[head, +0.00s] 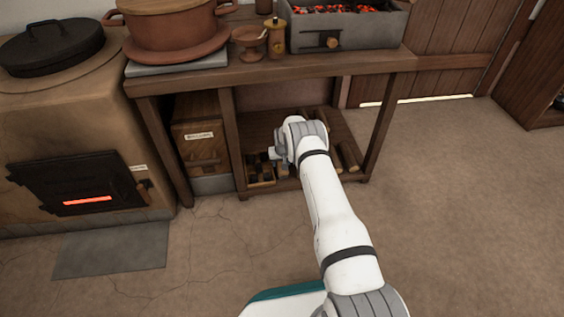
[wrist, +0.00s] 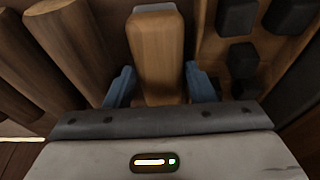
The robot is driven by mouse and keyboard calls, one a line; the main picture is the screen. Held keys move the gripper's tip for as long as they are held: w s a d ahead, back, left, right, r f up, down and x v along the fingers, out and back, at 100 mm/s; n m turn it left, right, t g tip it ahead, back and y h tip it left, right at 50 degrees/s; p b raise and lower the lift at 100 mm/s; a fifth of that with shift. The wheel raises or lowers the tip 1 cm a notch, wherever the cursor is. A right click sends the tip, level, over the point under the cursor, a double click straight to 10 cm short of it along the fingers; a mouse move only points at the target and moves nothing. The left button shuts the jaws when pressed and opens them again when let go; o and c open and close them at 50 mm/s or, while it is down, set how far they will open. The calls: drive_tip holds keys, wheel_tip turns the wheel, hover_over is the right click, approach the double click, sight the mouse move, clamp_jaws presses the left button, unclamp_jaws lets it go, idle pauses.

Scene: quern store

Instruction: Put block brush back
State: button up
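The block brush (wrist: 158,55), a long wooden block with a pale edge at its far end, lies between the two blue fingers of my gripper (wrist: 160,84) in the wrist view. In the head view my gripper (head: 280,153) is at the low shelf (head: 335,130) under the bench. My wrist hides the brush there, and I cannot tell whether the brush touches the shelf.
Wooden rolls (wrist: 65,45) lie left of the brush in the wrist view; a divided tray with dark blocks (wrist: 242,60) is at right. Bench legs (head: 380,130) flank the shelf. A labelled wooden box (head: 200,145) and a stove (head: 75,150) stand left. The floor at right is clear.

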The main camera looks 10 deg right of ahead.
drive_tip(key=o, duration=0.3)
drive_tip(key=shift+a, duration=0.1)
drive_tip(key=p+v, duration=0.5)
drive_tip(key=v, duration=0.7)
drive_tip(key=shift+r, duration=0.1)
